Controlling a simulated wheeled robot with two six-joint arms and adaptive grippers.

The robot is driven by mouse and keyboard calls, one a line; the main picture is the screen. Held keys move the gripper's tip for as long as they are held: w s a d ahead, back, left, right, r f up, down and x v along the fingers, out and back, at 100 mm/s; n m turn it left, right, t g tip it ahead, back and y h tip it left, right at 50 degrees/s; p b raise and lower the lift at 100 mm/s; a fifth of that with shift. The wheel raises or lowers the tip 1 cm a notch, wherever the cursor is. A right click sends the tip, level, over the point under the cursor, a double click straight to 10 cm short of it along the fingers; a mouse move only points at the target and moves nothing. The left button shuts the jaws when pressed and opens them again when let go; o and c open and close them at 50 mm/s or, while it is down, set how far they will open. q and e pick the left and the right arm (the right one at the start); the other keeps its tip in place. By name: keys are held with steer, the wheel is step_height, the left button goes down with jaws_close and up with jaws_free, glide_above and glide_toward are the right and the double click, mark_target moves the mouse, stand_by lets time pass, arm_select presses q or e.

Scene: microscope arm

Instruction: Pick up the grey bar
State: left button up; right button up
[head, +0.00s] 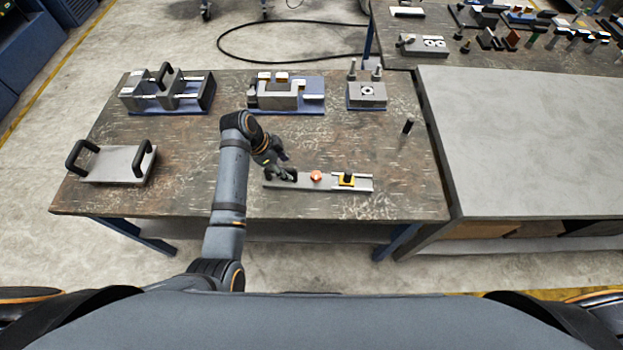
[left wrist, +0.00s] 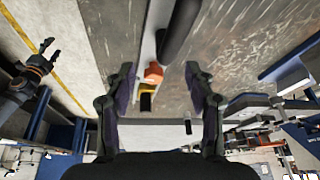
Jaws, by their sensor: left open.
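The grey bar (head: 330,183) lies flat near the front edge of the worn table. It carries an orange-red knob (head: 316,176) and a yellow block with a black top (head: 347,180). My left gripper (head: 283,175) is over the bar's left end and hides part of it. In the left wrist view the bar (left wrist: 150,45) runs between the two spread fingers of my left gripper (left wrist: 160,88), with a black cylinder (left wrist: 180,30) close by. I see no finger closed on the bar. My right gripper (left wrist: 50,52) shows at the left of that view, fingers apart and empty.
A plate with two black handles (head: 117,164) lies at the table's left. Three fixtures on blue bases stand along the back, including a clamp (head: 285,92). A black peg (head: 407,127) stands at right. A bare grey table (head: 530,140) adjoins. Tabletop around the bar is clear.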

mark_target(290, 169)
arm_select(q)
steer(key=shift+w+p+x, duration=0.2)
steer(key=shift+p+x, duration=0.2)
steer(key=shift+x, duration=1.3)
steer(key=shift+w+p+x, duration=0.2)
steer(key=shift+p+x, duration=0.15)
steer(key=shift+x, duration=1.4)
steer(key=shift+a, duration=0.1)
steer(key=shift+c, duration=0.4)
steer(key=shift+s, duration=0.1)
jaws_close()
steer(key=shift+r, duration=0.1)
